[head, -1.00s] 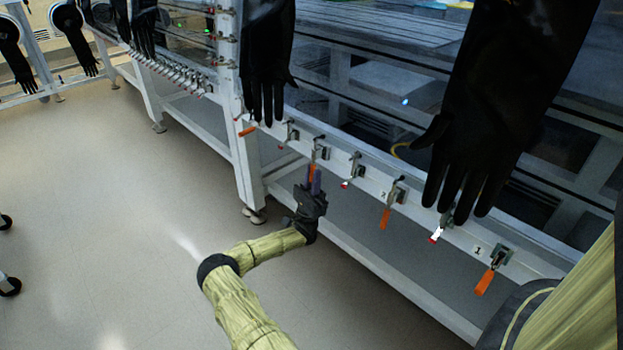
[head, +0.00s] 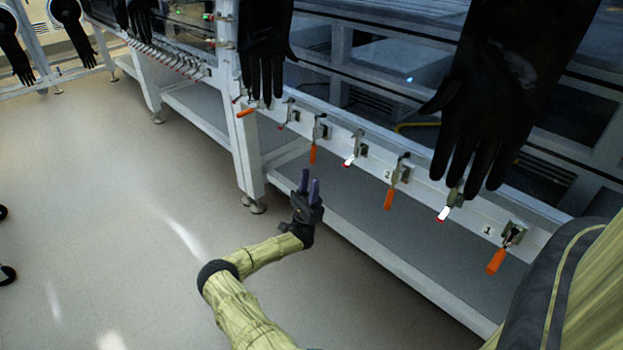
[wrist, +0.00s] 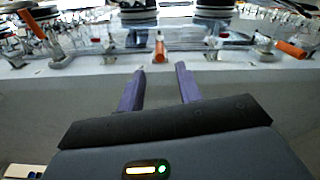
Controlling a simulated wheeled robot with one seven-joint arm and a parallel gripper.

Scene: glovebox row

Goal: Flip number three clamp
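Orange-handled clamps line the white rail. One orange handle (head: 499,259) is beside the label 1, and another (head: 389,198) is beside the label 2. A third orange handle (head: 313,153) hangs down farther along; I cannot read a number by it. My gripper (head: 309,178) is open and empty, just below and in front of this third handle, with a gap between them. In the wrist view, my two purple fingers (wrist: 160,70) are spread, and an orange handle (wrist: 160,48) shows ahead between them, apart from both.
Red-tipped white handles (head: 444,213) sit between the orange ones. A farther orange handle (head: 246,112) sticks out sideways near the frame post (head: 248,160). Black gloves (head: 490,95) hang over the rail. The floor (head: 130,220) on the left is clear.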

